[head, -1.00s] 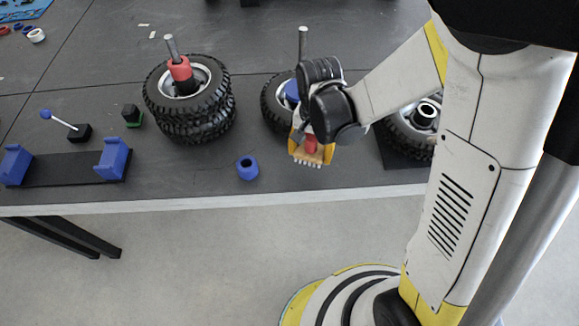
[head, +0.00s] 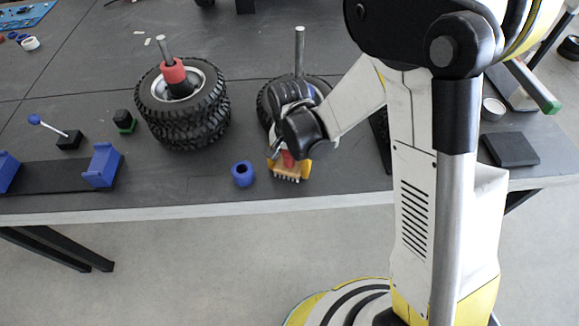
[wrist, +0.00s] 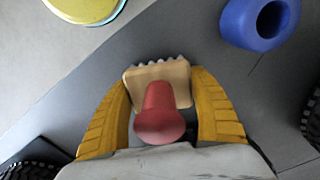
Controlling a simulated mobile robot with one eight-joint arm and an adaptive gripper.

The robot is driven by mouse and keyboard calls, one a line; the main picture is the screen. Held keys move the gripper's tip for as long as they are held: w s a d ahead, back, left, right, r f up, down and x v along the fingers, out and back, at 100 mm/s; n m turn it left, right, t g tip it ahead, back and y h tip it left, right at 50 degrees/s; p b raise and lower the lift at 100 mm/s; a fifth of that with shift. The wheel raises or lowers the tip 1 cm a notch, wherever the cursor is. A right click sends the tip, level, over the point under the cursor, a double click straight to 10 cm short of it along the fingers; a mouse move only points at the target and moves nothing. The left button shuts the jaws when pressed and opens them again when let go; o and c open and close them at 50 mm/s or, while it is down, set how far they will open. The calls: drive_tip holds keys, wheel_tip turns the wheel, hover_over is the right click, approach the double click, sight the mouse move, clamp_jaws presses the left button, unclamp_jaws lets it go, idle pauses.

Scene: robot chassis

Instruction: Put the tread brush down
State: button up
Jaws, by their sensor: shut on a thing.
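The tread brush (head: 287,172) has a pale wooden block, light bristles and a red handle. It is at the table's front part, just right of the blue ring. My gripper (head: 290,164) has its yellow fingers shut on it. In the wrist view the brush (wrist: 158,82) sits between the two yellow fingers of my gripper (wrist: 162,112), red handle toward the palm and bristles pointing away. It is over or on the dark table top (head: 220,185); I cannot tell whether it touches.
A blue ring (head: 242,173) lies just left of the brush and also shows in the wrist view (wrist: 258,22). Stacked tyres on a post (head: 182,110) stand at left. Another wheel (head: 265,105) is behind my gripper. A blue-ended black stand (head: 60,178) lies far left.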

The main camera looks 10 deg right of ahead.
drive_tip(key=o, duration=1.4)
drive_tip(key=shift+f, duration=0.1)
wheel_tip(320, 180, up, 13)
drive_tip(key=p, duration=0.5)
drive_tip(key=shift+f, duration=0.2)
drive_tip(key=s+d+r+n+t, duration=0.1)
drive_tip(key=s+d+r+t, duration=0.1)
drive_tip(key=s+d+r, duration=0.1)
drive_tip(key=s+d+r+n+t, duration=0.2)
drive_tip(key=s+d+r, duration=0.2)
drive_tip(key=d+r, duration=0.2)
drive_tip(key=s+d+r+n+t, duration=0.1)
drive_tip(key=s+d+r+t, duration=0.2)
drive_tip(key=r, duration=0.3)
drive_tip(key=shift+s+d+n, duration=0.4)
drive_tip(key=shift+s+d, duration=0.2)
drive_tip(key=shift+d, duration=0.1)
